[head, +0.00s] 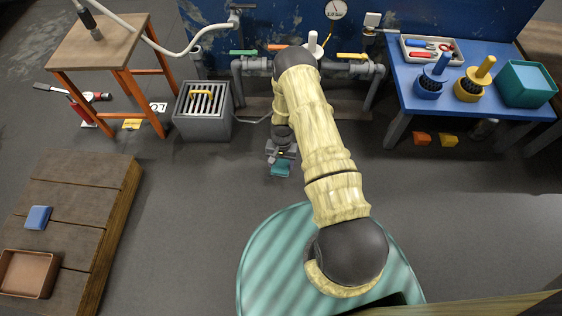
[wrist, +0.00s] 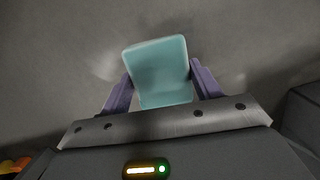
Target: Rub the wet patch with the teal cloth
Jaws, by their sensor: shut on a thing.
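The teal cloth (head: 281,169) is a small block-like piece held at the end of my arm in the head view. In the wrist view the teal cloth (wrist: 160,70) sits between the two purple fingers of my gripper (wrist: 162,88), tilted slightly. My gripper, also in the head view (head: 281,158), is shut on it, over the grey floor (head: 220,190). I cannot tell whether the cloth touches the floor. No wet patch can be made out clearly; faint lighter areas show on the floor around the cloth in the wrist view.
A grey grated box (head: 203,112) stands just left of my gripper, with grey pipes (head: 255,66) behind. A blue table (head: 400,85) with tools is at the right. A wooden platform (head: 80,190) lies at the left. The floor between is mostly clear.

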